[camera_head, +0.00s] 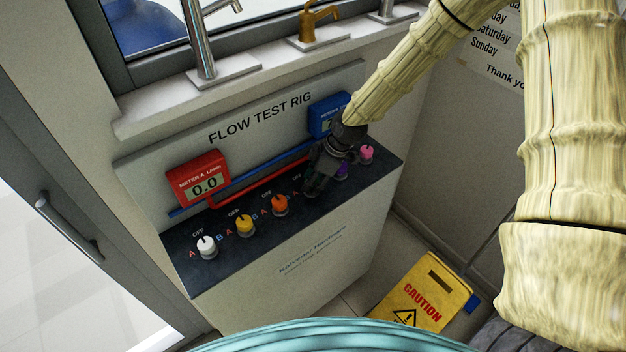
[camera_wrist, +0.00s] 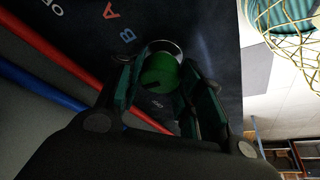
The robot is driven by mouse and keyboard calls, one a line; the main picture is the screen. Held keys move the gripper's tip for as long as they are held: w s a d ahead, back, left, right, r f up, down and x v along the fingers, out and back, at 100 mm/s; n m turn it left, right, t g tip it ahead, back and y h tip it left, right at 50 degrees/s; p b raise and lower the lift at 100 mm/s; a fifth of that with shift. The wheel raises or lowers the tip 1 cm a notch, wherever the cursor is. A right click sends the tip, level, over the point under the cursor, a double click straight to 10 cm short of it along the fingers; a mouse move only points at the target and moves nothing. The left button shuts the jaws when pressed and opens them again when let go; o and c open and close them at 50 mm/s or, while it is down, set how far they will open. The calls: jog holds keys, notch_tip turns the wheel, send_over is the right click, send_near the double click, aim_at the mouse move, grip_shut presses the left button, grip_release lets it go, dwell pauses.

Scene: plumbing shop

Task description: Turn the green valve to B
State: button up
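The green valve (camera_wrist: 160,72) is a round green knob on a metal base, seen between my fingers in the wrist view. A dark mark shows on its lower-left part; I cannot tell clearly which letter it points to. A blue B (camera_wrist: 127,35) and a red A (camera_wrist: 110,12) are printed above and left of it. My gripper (camera_wrist: 157,75) has one finger on each side of the knob, close to it; contact is not clear. In the head view my gripper (camera_head: 312,188) hides the green valve and points down at the dark panel.
On the panel, white (camera_head: 207,247), yellow (camera_head: 245,226) and orange (camera_head: 280,204) valves stand left of my gripper, purple (camera_head: 341,171) and pink (camera_head: 366,154) right. Red meter A (camera_head: 198,178) reads 0.0. Blue meter B (camera_head: 325,110) is partly hidden. A caution sign (camera_head: 425,292) is on the floor.

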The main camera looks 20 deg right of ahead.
jog(key=shift+m, duration=0.3)
jog(key=shift+c, duration=0.3)
jog(key=m+b, duration=0.1)
jog(key=m, duration=0.1)
jog(key=m+t+h+b, duration=0.1)
jog(key=m, duration=0.1)
jog(key=shift+a+t+b, duration=0.1)
jog(key=shift+t+b, duration=0.2)
jog(key=shift+b, duration=0.1)
jog(key=m+h+b, duration=0.1)
jog(key=m, duration=0.3)
jog(key=shift+t, duration=0.4)
jog(key=shift+a+r+m+h, duration=0.1)
jog(key=shift+m+h, duration=0.7)
jog(key=shift+m, duration=0.8)
jog(key=shift+b, duration=0.3)
jog(key=o, duration=1)
jog(key=shift+s, duration=0.1)
jog(key=v, duration=1.2)
jog(key=shift+s, duration=0.15)
